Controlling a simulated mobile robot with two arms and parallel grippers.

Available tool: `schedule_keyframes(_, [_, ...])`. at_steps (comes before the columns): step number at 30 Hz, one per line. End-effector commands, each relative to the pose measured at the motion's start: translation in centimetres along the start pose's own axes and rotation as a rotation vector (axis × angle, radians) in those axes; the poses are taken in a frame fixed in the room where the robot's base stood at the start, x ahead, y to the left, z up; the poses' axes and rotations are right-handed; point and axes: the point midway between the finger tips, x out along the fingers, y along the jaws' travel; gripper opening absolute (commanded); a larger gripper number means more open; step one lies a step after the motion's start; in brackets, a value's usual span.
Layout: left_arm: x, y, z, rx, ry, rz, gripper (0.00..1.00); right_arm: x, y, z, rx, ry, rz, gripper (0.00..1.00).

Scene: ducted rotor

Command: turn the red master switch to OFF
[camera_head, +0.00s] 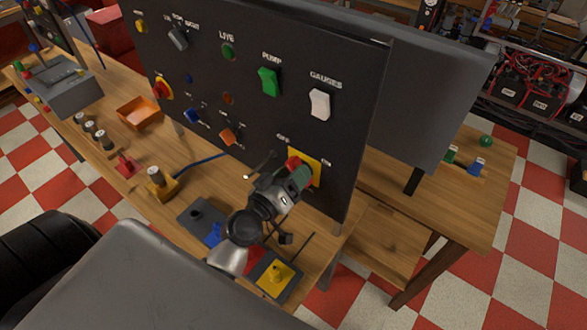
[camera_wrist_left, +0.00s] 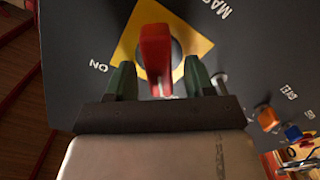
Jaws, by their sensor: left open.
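The red master switch handle (camera_head: 292,162) sits on a yellow plate (camera_head: 318,167) low on the right part of the black panel, with OFF and ON lettered beside it. My left gripper (camera_head: 296,176) is at the switch, partly covering it. In the left wrist view, the red handle (camera_wrist_left: 155,55) stands between the two green fingertips of my left gripper (camera_wrist_left: 158,78), with a visible gap on each side. The yellow plate (camera_wrist_left: 190,42) lies behind it and ON shows to its left. The gripper is open. Which label the handle points to is unclear. My right gripper is not in view.
The panel (camera_head: 340,125) also carries a white gauges switch (camera_head: 320,105), a green pump switch (camera_head: 268,82) and smaller controls. On the wooden bench below are an orange tray (camera_head: 138,112), a yellow-based part (camera_head: 160,183) and a dark plate with a yellow piece (camera_head: 277,274).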

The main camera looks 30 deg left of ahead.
Motion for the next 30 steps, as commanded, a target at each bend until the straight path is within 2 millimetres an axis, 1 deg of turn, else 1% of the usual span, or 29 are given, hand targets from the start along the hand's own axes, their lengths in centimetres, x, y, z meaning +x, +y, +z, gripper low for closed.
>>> schedule_keyframes(3, [0.41, 0.03, -0.02, 0.000, 0.000, 0.000, 0.53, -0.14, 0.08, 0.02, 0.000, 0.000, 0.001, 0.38])
schedule_keyframes(9, [0.41, 0.00, 0.03, 0.001, 0.000, 0.000, 0.53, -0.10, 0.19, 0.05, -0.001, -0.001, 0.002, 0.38])
schedule_keyframes(10, [0.40, 0.00, 0.02, 0.001, 0.000, 0.000, 0.52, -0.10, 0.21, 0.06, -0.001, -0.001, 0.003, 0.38])
schedule_keyframes(18, [0.38, -0.01, 0.02, 0.001, 0.000, 0.000, 0.10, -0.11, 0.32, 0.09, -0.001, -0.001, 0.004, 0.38])
schedule_keyframes(19, [0.38, -0.01, 0.02, 0.001, 0.000, 0.000, 0.06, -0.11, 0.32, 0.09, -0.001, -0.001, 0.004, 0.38])
schedule_keyframes(20, [0.38, -0.02, 0.02, 0.001, 0.000, 0.000, 0.04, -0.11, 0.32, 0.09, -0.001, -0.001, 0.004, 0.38])
schedule_keyframes(30, [0.40, -0.04, 0.00, -0.133, 0.001, 0.001, 0.04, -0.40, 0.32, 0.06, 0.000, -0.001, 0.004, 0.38])
